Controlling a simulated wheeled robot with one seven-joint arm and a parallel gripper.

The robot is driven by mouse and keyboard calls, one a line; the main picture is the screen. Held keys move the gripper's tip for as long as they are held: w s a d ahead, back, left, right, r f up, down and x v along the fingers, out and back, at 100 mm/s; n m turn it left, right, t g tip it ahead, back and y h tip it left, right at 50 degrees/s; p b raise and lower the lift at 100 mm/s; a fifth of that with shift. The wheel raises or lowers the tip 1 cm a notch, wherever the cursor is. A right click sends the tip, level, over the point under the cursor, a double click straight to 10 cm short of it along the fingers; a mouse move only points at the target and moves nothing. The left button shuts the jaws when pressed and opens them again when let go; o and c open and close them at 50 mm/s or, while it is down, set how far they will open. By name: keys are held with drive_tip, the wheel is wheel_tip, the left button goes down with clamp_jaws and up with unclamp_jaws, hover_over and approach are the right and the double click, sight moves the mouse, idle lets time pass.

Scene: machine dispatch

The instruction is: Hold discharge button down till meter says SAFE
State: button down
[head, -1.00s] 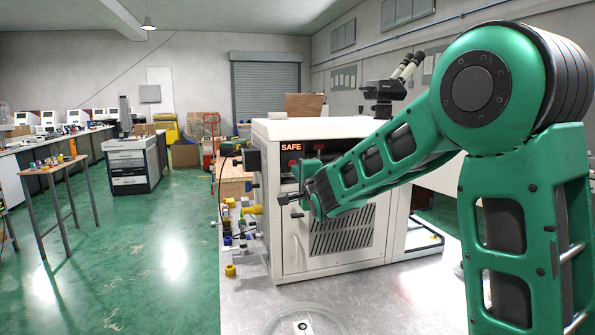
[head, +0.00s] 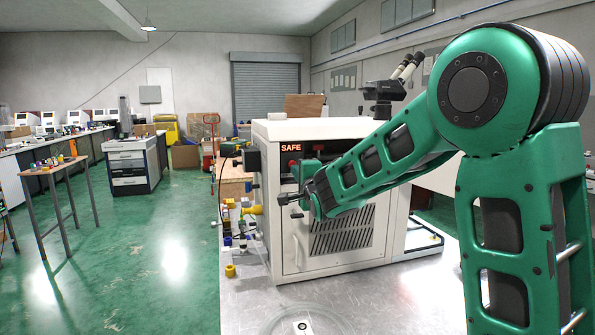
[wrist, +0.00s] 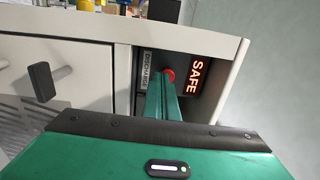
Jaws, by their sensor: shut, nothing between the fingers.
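The meter (head: 291,148) on the white cabinet's front reads SAFE in lit red letters. It also reads SAFE in the wrist view (wrist: 195,77), turned sideways. The red discharge button (wrist: 168,75) is beside a label reading DISCHARGE (wrist: 147,77). My gripper (wrist: 166,88) is shut and empty, with its green fingers reaching to the button. The fingers partly cover the button, and I cannot tell whether they touch it or press it in. In the head view my arm hides most of the panel around the button.
The white cabinet (head: 290,240) stands on a metal-topped table (head: 240,300). A dark handle (wrist: 42,82) sticks out from its front near my gripper. Yellow and blue fittings (head: 240,208) line its left side. A microscope (head: 385,90) is on top. Open green floor lies to the left.

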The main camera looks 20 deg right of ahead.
drive_tip(key=shift+w+r, duration=0.1)
drive_tip(key=shift+r, duration=0.3)
idle(0.3)
drive_tip(key=shift+s+a+f, duration=0.1)
drive_tip(key=shift+s+f, duration=0.2)
drive_tip(key=shift+f, duration=0.05)
drive_tip(key=s, duration=1.3)
drive_tip(key=shift+s+f, duration=0.25)
drive_tip(key=shift+f, duration=0.2)
drive_tip(key=shift+d, duration=0.3)
